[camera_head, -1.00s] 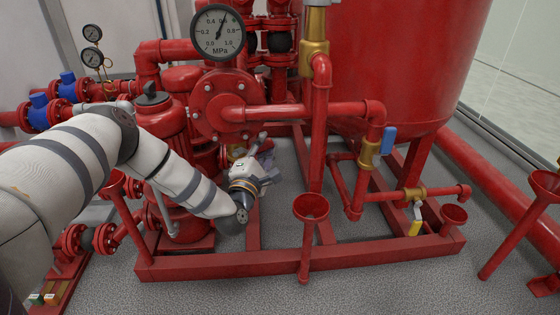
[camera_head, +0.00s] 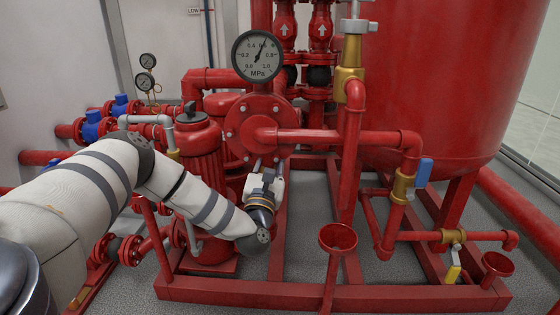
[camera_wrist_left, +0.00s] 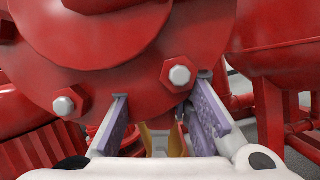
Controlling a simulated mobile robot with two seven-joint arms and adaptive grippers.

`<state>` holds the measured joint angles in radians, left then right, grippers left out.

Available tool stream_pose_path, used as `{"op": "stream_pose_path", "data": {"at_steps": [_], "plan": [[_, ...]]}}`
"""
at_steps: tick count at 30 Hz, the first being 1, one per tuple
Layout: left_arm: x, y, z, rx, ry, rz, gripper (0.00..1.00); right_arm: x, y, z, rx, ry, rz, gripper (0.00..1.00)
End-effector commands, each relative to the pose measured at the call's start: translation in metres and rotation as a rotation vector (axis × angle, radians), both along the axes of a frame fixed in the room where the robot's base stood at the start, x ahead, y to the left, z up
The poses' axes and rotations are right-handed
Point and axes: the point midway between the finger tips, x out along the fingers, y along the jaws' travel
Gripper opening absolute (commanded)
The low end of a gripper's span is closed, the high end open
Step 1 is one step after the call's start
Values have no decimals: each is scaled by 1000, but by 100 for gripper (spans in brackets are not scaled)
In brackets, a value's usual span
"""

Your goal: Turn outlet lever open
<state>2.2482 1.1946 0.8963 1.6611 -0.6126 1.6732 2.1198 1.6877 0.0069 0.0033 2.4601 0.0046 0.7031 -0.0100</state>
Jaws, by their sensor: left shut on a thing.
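My left gripper (camera_head: 269,168) is just below the round red flange (camera_head: 260,128), under the pressure gauge. In the left wrist view its two fingers (camera_wrist_left: 160,105) reach up on either side of a brass-coloured part (camera_wrist_left: 162,142), largely hidden behind the flange edge. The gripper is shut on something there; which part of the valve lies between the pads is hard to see. Two brass valves stand to the right: one with a blue lever (camera_head: 424,172) and one with a yellow lever (camera_head: 453,274). My right gripper is not in view.
The flange's bolts (camera_wrist_left: 180,75) are close above the fingers. A red funnel pipe (camera_head: 338,238) rises at the front right, and the red base frame (camera_head: 320,297) runs along the front. The large red tank (camera_head: 435,70) fills the right.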

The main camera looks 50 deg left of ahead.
Motion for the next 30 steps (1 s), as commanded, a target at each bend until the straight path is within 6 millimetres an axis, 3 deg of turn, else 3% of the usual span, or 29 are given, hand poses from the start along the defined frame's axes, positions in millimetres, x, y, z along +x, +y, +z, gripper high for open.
{"op": "stream_pose_path", "data": {"at_steps": [26, 27, 29, 30], "plan": [[-9, 7, 1, -91, -101, 0, 0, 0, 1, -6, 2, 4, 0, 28], [-9, 7, 1, -91, -101, 0, 27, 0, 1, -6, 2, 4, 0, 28], [-9, 7, 1, -90, -102, -1, 41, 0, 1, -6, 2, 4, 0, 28], [-9, 7, 1, -90, -102, -1, 42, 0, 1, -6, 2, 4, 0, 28]]}}
